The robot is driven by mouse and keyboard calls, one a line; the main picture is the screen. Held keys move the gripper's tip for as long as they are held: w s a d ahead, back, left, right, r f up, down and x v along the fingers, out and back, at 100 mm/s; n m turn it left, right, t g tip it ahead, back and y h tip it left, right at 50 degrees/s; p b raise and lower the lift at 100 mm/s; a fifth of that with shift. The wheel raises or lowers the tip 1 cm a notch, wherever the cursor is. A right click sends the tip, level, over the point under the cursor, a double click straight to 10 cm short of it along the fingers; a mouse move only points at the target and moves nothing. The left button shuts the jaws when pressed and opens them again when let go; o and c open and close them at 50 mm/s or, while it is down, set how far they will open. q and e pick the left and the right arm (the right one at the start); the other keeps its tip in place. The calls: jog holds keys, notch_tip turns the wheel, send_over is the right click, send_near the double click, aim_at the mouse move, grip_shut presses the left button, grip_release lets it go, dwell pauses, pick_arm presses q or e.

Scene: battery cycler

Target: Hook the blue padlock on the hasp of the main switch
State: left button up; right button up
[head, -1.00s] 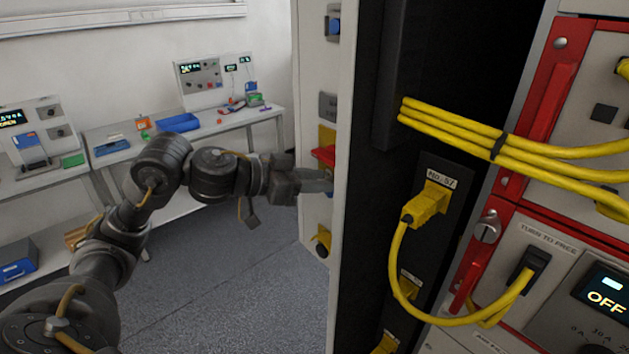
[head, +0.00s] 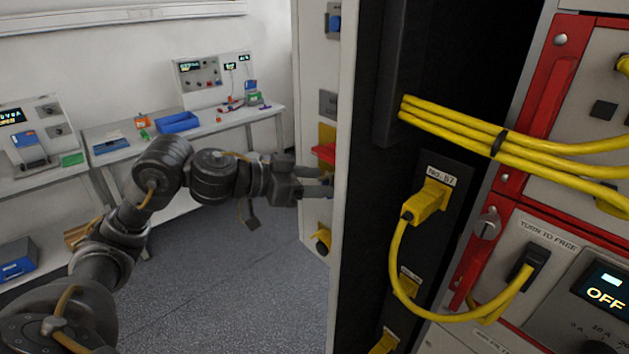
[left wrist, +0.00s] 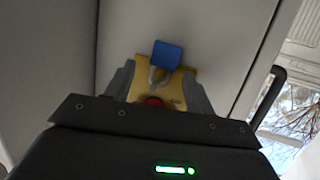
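The blue padlock (left wrist: 168,54) shows in the left wrist view, its metal shackle (left wrist: 158,75) against the yellow plate (left wrist: 185,84) of the main switch. I cannot tell for sure whether the shackle passes through the hasp. The red switch handle (head: 324,153) stands out from the yellow plate in the head view; a red part also shows low between the fingers in the wrist view. My left gripper (head: 318,182) is open just below the handle, its fingers spread on either side of the shackle with gaps. The padlock is hidden in the head view. My right gripper is out of view.
The dark cabinet side (head: 400,200) with yellow cables (head: 455,125) stands just right of the switch panel (head: 312,80). A bench (head: 240,112) with instruments and a blue tray (head: 178,122) is at the back left. The floor (head: 230,270) between is clear.

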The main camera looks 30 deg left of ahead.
pick_arm(q)
jog(key=shift+a, duration=0.1)
jog(key=b+v, duration=0.5)
jog(key=v, duration=0.5)
jog(key=shift+s+a+r, duration=0.15)
jog(key=shift+s, duration=0.15)
